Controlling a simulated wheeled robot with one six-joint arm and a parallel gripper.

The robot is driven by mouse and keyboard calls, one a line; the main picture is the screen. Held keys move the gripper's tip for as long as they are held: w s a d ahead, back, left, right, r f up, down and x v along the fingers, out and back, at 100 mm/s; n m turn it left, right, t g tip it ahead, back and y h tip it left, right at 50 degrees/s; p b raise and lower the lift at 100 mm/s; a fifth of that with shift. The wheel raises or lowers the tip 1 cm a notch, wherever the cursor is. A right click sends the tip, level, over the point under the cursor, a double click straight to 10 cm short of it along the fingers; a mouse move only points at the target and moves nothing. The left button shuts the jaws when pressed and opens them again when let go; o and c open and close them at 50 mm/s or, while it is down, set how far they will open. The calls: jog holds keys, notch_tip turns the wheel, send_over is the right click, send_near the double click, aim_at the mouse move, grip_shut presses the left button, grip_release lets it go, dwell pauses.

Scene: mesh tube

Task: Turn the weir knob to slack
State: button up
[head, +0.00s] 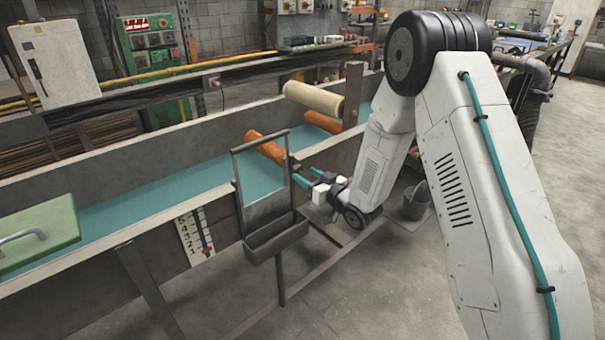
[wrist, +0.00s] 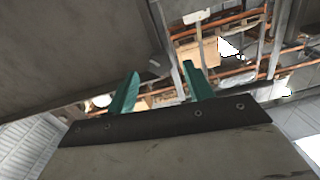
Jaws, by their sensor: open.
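My gripper (head: 297,174) has teal fingers and sits at the near side of the long water trough (head: 130,262), just right of an upright grey metal frame (head: 237,190). In the wrist view my gripper (wrist: 161,70) has its fingers spread with nothing between them. A small dark part (head: 295,163) shows by the fingertips in the head view. I cannot tell whether it is the weir knob, and no slack mark is readable. A white scale plate (head: 187,240) with numbers and a red marker is on the trough's near wall.
A grey tray (head: 272,240) hangs low on the frame. Orange rollers (head: 265,147) and a cream roller (head: 313,98) lie over the trough. A post (head: 352,95) stands behind. A bucket (head: 416,203) is on the floor, right of my gripper. The front floor is partly clear.

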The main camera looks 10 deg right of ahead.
aim_at(297, 169)
jog(key=shift+x, duration=1.45)
jog(key=c, duration=1)
jog(key=shift+n, duration=3.1)
